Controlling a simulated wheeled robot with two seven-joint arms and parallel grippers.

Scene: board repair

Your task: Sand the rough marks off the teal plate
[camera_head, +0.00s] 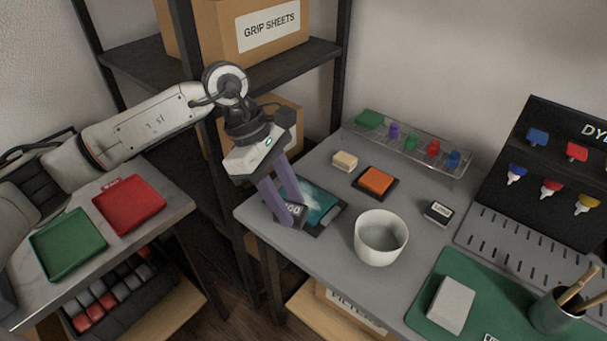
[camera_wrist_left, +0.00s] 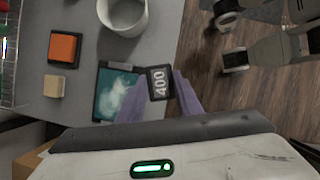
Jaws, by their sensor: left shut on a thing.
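The teal plate (camera_head: 322,206) lies in a dark frame near the grey table's left edge. It also shows in the left wrist view (camera_wrist_left: 113,103), with pale cloudy marks across its surface. My left gripper (camera_head: 288,211) has purple fingers and is shut on a dark block (camera_wrist_left: 160,83) labelled 400. The block is at the plate's edge and overlaps it in both views; I cannot tell whether it touches the surface. The fingers and block hide part of the plate in the head view. My right gripper is not in view.
A white bowl (camera_head: 381,241) stands right of the plate. An orange pad (camera_head: 376,180), a cream block (camera_head: 345,161) and a small labelled block (camera_head: 438,212) are nearby. A wire rack (camera_head: 400,147) stands behind. Red (camera_head: 130,204) and green (camera_head: 68,245) trays lie on the left table.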

